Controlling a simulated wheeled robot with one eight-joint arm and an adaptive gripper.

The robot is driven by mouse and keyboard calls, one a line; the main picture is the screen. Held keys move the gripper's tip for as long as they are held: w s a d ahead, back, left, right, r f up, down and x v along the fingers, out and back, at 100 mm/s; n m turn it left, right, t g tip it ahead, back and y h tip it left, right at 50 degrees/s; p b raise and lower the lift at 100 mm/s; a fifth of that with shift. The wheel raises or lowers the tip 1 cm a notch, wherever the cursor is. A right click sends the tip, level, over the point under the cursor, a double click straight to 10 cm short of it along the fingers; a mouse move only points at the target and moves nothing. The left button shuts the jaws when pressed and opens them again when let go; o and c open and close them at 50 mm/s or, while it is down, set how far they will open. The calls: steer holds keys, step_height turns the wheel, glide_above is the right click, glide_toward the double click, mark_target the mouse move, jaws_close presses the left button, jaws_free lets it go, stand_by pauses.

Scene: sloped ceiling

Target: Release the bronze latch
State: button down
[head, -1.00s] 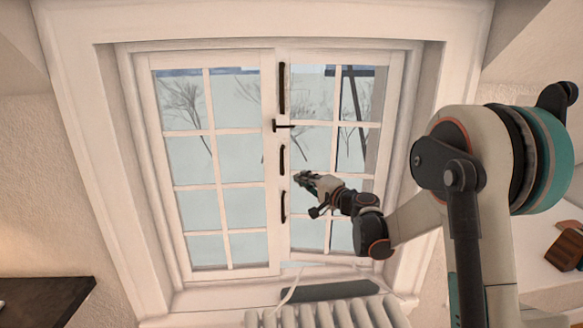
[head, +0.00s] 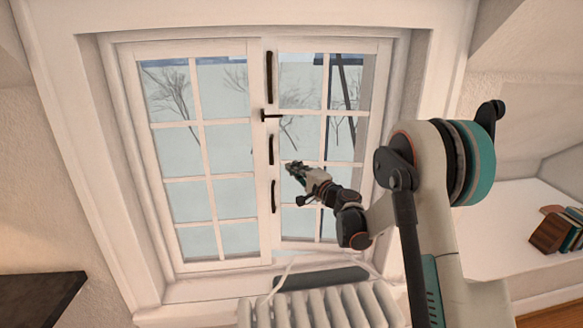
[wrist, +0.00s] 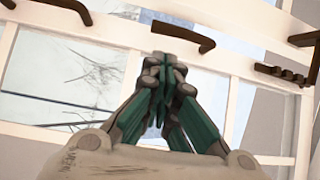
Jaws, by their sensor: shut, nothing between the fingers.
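The window's middle stile bears a dark bronze latch (head: 270,117) with a short bar pointing right. Dark vertical bars sit above and below it in the head view, including one (head: 271,148) just below. My gripper (head: 291,167) is shut and empty, in front of the right sash, below and right of the latch. In the wrist view my gripper's closed fingertips (wrist: 166,58) lie just below a bent bronze handle (wrist: 172,35) in the picture; contact cannot be told. A notched dark piece (wrist: 285,73) is at right. I cannot tell which wrist-view piece is the latch.
A white radiator (head: 318,308) stands below the window. A dark surface (head: 40,300) is at lower left. Several books (head: 560,230) stand on a white ledge (head: 510,225) at right. The deep window frame borders both sashes.

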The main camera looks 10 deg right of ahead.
mark_target(275, 154)
steer(key=b+x, duration=0.2)
steer(key=x, duration=0.6)
steer(key=shift+w+a, duration=0.1)
steer(key=shift+w, duration=0.05)
steer(key=s+m+g+p, duration=0.1)
steer(key=g+p, duration=0.1)
steer(key=s+r+m+g+h+p, duration=0.1)
steer(key=s+m+g+p, duration=0.1)
steer(key=p, duration=0.1)
steer(key=s+a+m+g+p, duration=0.1)
steer(key=s+g+p, duration=0.1)
steer(key=shift+s+r+h, duration=0.1)
steer(key=shift+r+h, duration=0.25)
steer(key=shift+h, duration=0.05)
steer(key=s+r+m+g+p, duration=0.1)
steer(key=g, duration=0.1)
steer(key=s+r+m+g+p, duration=0.1)
steer(key=p, duration=0.1)
steer(key=s+r+m+g+p, duration=0.1)
steer(key=g+p, duration=0.1)
steer(key=shift+a+r+g, duration=0.3)
steer(key=shift+a, duration=0.1)
stand_by(0.6)
steer(key=shift+r, duration=0.1)
